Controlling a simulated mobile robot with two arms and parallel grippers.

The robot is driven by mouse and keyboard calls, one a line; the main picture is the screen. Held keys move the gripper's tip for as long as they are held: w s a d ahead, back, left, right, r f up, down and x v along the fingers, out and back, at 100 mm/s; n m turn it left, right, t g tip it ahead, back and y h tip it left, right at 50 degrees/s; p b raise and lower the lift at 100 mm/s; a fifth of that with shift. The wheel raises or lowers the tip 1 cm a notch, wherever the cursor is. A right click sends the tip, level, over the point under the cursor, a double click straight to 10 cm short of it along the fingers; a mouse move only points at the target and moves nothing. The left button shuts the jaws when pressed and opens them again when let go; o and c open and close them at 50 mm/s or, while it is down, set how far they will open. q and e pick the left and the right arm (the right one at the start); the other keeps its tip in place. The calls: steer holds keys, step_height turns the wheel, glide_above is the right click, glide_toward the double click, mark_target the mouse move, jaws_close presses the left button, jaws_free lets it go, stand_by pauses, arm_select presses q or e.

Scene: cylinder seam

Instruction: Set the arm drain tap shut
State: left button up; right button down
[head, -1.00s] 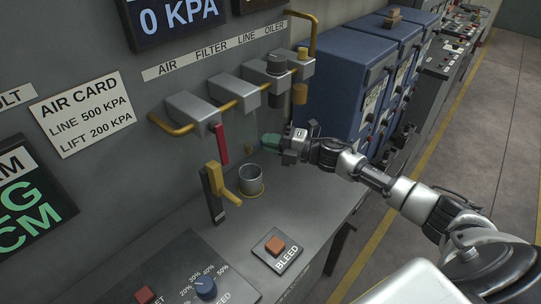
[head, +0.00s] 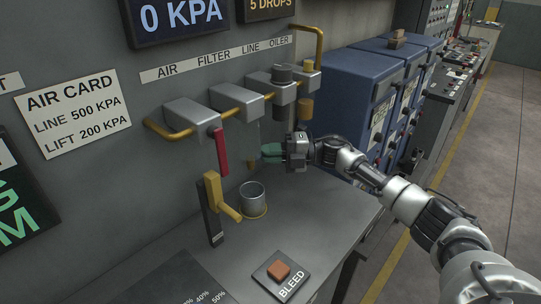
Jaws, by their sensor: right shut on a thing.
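The drain tap (head: 252,164) shows as a small brass piece below the filter block (head: 237,100), over a grey metal cup (head: 252,198). My right gripper (head: 268,154) comes in from the right with its green fingertips at the tap. It is shut on the tap, and the fingers hide part of it, so I cannot tell which way its handle is turned. My left gripper is not in view.
A red lever (head: 221,152) hangs under the air block (head: 192,117). A yellow-handled lever (head: 216,192) stands left of the cup. The bleed button (head: 279,270) sits on the grey bench (head: 330,205). Blue cabinets (head: 345,95) stand behind my right arm.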

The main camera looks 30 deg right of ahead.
steer(key=c, duration=1.2)
jaws_free()
steer(key=b+v, duration=0.3)
steer(key=v, duration=0.7)
steer(key=shift+s+d, duration=0.2)
steer(key=shift+d, duration=0.15)
